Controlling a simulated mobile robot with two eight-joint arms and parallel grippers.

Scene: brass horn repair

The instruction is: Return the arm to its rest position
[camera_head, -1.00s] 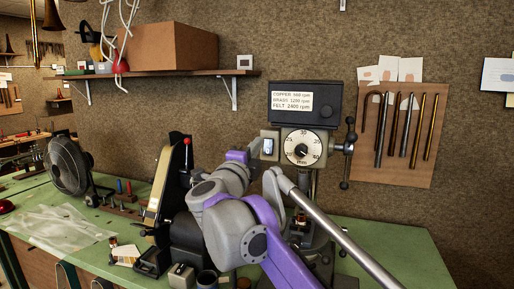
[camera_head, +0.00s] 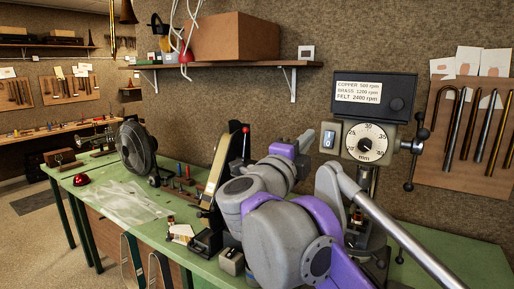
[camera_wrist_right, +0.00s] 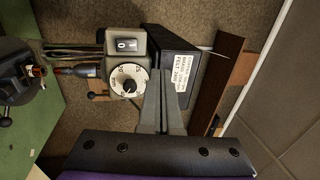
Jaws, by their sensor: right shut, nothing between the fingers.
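My right arm, grey and purple, reaches forward across the middle of the head view. Its gripper (camera_head: 304,142) is at the far end, small and partly hidden by the arm, just left of the machine's rocker switch (camera_head: 329,138). In the right wrist view the gripper's grey fingers (camera_wrist_right: 160,88) are shut together and empty. They are seen in front of the machine head (camera_wrist_right: 180,62); I cannot tell the exact gap. The rocker switch (camera_wrist_right: 126,44) and the white dial (camera_wrist_right: 129,80) show left of the fingers. My left gripper is not in view.
The machine with its speed label (camera_head: 359,92) stands on the green bench (camera_head: 110,215). A belt sander (camera_head: 216,170) and fan (camera_head: 136,148) stand left of it. A shelf (camera_head: 230,66) holds a cardboard box (camera_head: 231,37). Tubes hang on a board (camera_head: 464,178) at right.

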